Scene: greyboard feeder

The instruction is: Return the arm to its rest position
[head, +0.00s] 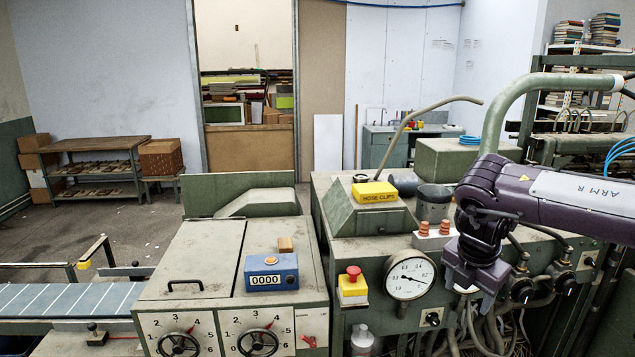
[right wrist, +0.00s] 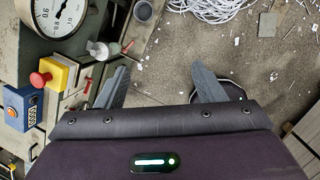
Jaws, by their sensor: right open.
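My right arm, dark purple and marked "ARM R", comes in from the right in the head view. Its gripper (head: 475,292) points down in front of the machine, just right of the round pressure gauge (head: 409,279). In the right wrist view the two grey fingers (right wrist: 163,85) are spread wide with nothing between them, above the littered floor. My left gripper is not in view.
The green machine front (head: 460,318) with knobs and hoses is close behind the right gripper. A red emergency button (head: 353,273) on a yellow box and a blue counter (head: 271,272) stand to the left. A yellow hose clips box (head: 375,191) and copper fittings (head: 445,227) are on top.

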